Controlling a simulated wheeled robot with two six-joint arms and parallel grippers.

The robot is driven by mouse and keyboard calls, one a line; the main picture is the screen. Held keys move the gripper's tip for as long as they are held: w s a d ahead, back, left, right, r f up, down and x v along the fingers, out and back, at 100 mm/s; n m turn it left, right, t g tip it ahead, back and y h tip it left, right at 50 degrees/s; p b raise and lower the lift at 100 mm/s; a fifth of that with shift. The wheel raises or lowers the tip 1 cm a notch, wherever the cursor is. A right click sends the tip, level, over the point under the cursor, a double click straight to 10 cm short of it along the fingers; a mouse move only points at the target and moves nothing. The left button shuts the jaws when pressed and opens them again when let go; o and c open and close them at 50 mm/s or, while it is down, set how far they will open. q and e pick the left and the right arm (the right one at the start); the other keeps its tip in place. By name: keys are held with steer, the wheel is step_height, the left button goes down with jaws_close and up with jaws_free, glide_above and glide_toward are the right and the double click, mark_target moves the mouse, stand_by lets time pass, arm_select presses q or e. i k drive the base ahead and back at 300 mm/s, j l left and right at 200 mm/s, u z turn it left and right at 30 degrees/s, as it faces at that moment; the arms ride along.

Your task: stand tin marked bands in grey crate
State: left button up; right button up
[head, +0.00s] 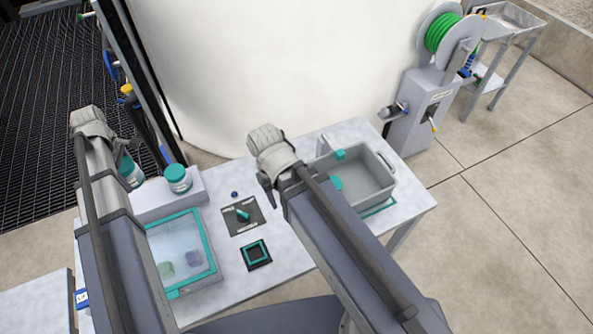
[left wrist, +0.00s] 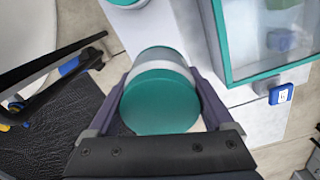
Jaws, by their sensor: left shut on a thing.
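My left gripper (left wrist: 160,82) is shut on a tin (left wrist: 160,100) with a teal lid and a pale body with a grey band. The held tin also shows in the head view (head: 131,172), partly hidden by my left arm; its marking cannot be read. A second teal-lidded tin (head: 178,180) stands on a white raised block left of centre. The grey crate (head: 377,190) is on the table's right side, partly hidden by my right arm. My right gripper (head: 268,180) is just left of the crate; its finger opening cannot be made out.
A clear-topped case (head: 207,240) with teal edging stands at the table's left. A dial plate (head: 242,215) and a black square with a teal outline (head: 256,254) lie mid-table. A large white tank (head: 270,70) rises behind. A hose reel (head: 445,40) stands back right.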

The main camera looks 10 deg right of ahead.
mark_target(360, 183)
steer(key=l+u, duration=0.1)
steer(key=l, duration=0.55)
steer(key=l+u, duration=0.1)
steer(key=l, duration=0.55)
steer(key=k+l+u, duration=0.1)
steer(key=l, duration=0.55)
steer(key=l+u, duration=0.1)
steer(key=l, duration=0.55)
steer(key=k+l+u, duration=0.1)
steer(key=l, duration=0.55)
